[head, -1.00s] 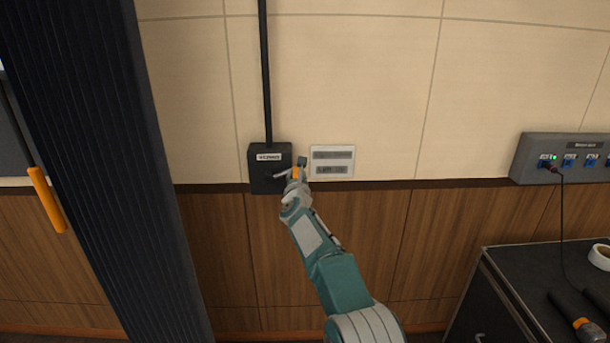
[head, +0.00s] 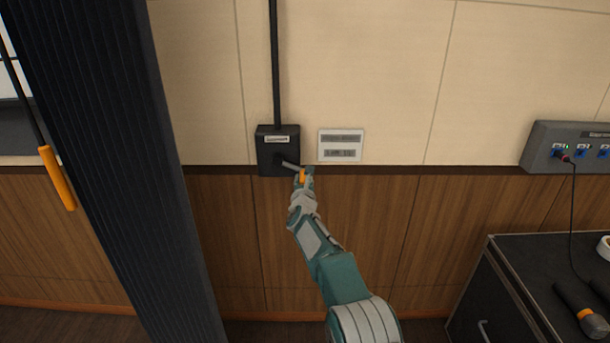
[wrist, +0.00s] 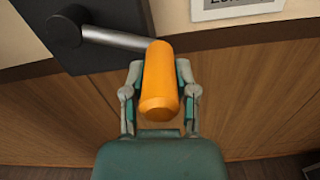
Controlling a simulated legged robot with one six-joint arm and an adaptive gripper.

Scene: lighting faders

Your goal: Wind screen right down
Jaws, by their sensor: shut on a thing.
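A black winch box (head: 268,150) is mounted on the wall, with a pale label on its face and a black conduit rising from its top. A metal crank arm (wrist: 115,38) runs from the box's dark hub to an orange handle (wrist: 160,85). The crank points right and slightly down in the head view. My gripper (head: 302,178) is shut on the orange handle, with one finger on each side of it in the wrist view. The screen itself cannot be made out in these frames.
A white label plate (head: 340,146) is on the wall right of the box. A dark ribbed column (head: 110,150) and an orange grip (head: 57,178) are at left. A grey socket panel (head: 565,148) and a black case (head: 480,290) are at right.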

